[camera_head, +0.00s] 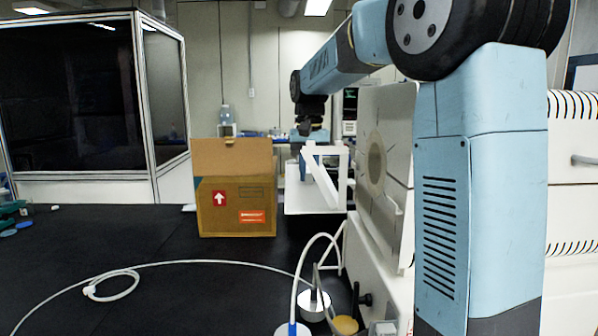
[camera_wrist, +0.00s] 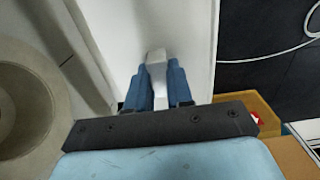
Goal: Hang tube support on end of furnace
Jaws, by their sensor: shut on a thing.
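The white tube support (camera_head: 339,190), a bracket with a slanted brace and a flat plate, is at the left of the furnace's end. My gripper (camera_head: 307,150) comes down from above and is shut on its upper part. In the wrist view the blue fingers (camera_wrist: 154,80) pinch a narrow white bar of the support, and its broad plate (camera_wrist: 190,30) lies below. The furnace (camera_head: 395,115) has a round port on its end face; the port's ring shows at the left of the wrist view (camera_wrist: 40,110). Whether the support touches the furnace cannot be told.
An open cardboard box (camera_head: 237,208) stands on the black bench just left of the support. A white hose (camera_head: 190,262) loops across the bench, with round fittings (camera_head: 313,303) near the furnace base. A dark glass enclosure (camera_head: 80,100) is at left.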

